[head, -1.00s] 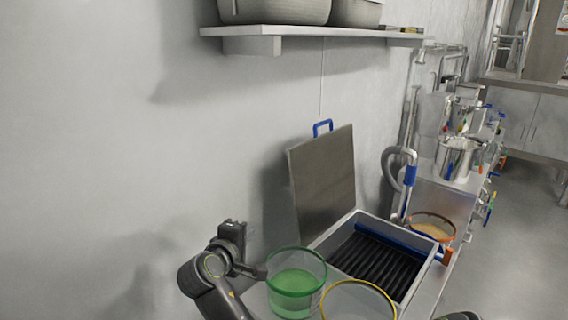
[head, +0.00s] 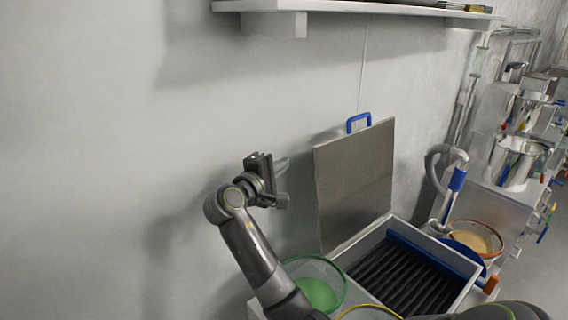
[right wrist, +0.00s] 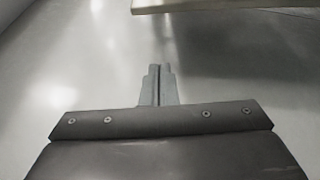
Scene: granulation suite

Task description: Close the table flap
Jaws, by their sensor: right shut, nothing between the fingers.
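The table flap (head: 354,185) is a flat grey metal panel in the head view. It stands raised, close to upright, behind the left side of a pale-rimmed opening (head: 470,264) with dark ribbed slats. My right gripper (head: 272,180) is to the left of the flap, in front of the wall and apart from the panel. In the right wrist view its fingers (right wrist: 158,86) are together with nothing between them. My left gripper is not in view.
A green-rimmed sieve (head: 318,290) stands below my right gripper, beside a yellow-rimmed one (head: 370,312). An orange-rimmed bowl (head: 475,238) and a blue-gripped hose (head: 455,180) are right of the flap. A wall shelf (head: 350,8) hangs above.

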